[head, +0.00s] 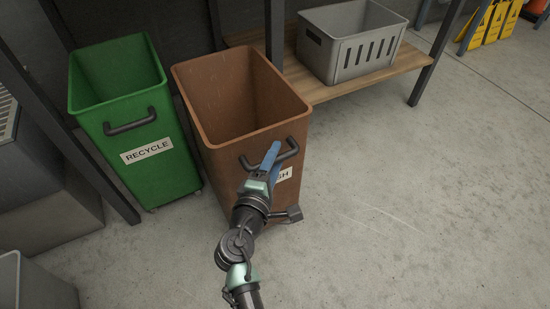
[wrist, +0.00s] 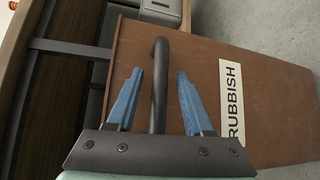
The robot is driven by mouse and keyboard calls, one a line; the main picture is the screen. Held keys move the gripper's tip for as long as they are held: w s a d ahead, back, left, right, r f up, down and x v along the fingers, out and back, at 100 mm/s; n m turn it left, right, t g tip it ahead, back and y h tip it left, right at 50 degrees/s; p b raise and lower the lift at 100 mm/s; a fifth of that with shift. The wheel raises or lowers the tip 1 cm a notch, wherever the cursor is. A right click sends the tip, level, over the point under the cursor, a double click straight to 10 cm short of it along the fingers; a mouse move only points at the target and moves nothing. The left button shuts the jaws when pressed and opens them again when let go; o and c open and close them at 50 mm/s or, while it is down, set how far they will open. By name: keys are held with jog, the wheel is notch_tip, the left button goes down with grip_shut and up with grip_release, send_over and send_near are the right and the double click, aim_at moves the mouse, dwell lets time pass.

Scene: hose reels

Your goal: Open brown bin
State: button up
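The brown bin (head: 222,128) stands on the floor left of centre in the head view, its top uncovered and its inside looking empty. A dark bar handle (head: 291,149) is on its front, above a white label partly hidden by my gripper. In the wrist view the bin's front (wrist: 205,60) shows the label reading RUBBISH (wrist: 232,100). My gripper (head: 273,150) is at the handle. In the wrist view its blue fingers (wrist: 159,75) are spread, with the handle (wrist: 159,90) between them and gaps on both sides.
A green RECYCLE bin (head: 173,171) stands close on the left. A wooden shelf (head: 335,88) with a grey crate (head: 352,57) is behind to the right. A dark grey piece (head: 291,214) sits low at the brown bin's front. Floor to the right is clear.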

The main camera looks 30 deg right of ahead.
jog(key=p+v, duration=0.4)
jog(key=v, duration=0.9)
jog(key=shift+p, duration=0.35)
